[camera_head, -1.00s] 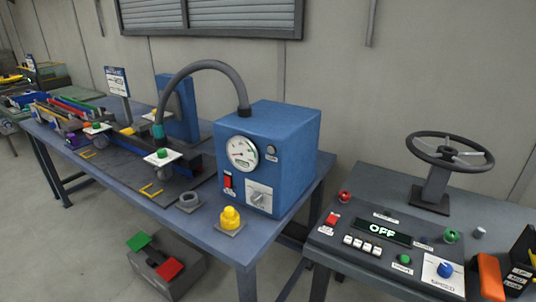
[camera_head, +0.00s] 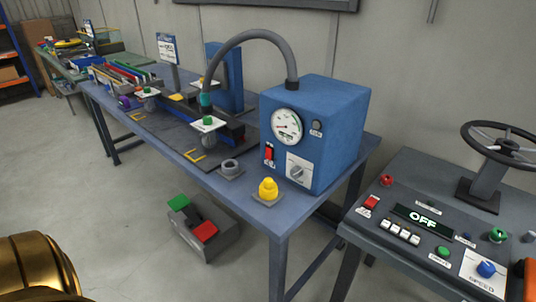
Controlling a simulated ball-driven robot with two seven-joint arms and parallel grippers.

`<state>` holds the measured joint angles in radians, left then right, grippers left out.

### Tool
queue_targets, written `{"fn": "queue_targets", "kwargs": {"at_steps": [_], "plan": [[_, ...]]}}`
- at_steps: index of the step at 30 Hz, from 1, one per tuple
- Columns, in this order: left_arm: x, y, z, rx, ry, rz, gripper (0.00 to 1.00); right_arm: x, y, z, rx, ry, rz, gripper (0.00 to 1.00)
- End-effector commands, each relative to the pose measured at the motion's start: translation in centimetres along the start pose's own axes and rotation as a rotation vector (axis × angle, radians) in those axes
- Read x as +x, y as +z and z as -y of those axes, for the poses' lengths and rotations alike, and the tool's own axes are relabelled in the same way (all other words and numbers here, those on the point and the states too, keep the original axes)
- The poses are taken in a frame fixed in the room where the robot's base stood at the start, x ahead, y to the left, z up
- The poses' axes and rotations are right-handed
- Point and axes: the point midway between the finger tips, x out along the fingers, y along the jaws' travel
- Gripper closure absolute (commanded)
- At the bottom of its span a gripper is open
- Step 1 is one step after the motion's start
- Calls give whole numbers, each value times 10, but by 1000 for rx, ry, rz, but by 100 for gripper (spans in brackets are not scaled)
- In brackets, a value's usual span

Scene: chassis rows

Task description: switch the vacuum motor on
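The blue vacuum motor box (camera_head: 338,135) stands on the blue-grey table. Its front carries a round white gauge (camera_head: 286,126), a small red switch (camera_head: 269,153) below it at the left, and a grey rotary knob (camera_head: 297,173) on a white plate. A grey hose (camera_head: 243,38) arches from the top of the box toward the left. A rounded gold part at the lower left corner is likely mine. Neither of my grippers shows.
A yellow knob (camera_head: 268,188) and a grey ring (camera_head: 230,168) sit at the table's front edge. A pedal box (camera_head: 206,242) with green and red pedals is on the floor. At the right, a console (camera_head: 381,235) has a display reading OFF (camera_head: 423,217) and a steering wheel (camera_head: 502,146).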

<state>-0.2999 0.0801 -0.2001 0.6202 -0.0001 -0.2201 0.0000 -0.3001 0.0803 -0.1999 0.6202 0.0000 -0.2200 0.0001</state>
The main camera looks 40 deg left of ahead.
Motion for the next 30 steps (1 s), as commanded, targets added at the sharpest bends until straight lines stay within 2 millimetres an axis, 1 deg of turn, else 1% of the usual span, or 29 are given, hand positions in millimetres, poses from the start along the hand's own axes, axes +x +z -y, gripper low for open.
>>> {"fn": "queue_targets", "kwargs": {"at_steps": [4, 5, 6, 8, 9, 10, 11, 30], "plan": [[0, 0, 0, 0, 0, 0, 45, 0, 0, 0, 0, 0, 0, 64], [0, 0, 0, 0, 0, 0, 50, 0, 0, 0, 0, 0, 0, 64], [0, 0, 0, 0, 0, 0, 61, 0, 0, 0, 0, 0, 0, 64], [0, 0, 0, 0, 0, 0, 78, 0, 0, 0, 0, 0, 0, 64], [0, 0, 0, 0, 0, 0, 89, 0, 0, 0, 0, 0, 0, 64], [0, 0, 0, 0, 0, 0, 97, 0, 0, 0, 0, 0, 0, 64], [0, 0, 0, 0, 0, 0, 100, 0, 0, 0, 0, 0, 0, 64], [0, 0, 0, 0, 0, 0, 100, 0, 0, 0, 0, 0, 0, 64]]}}
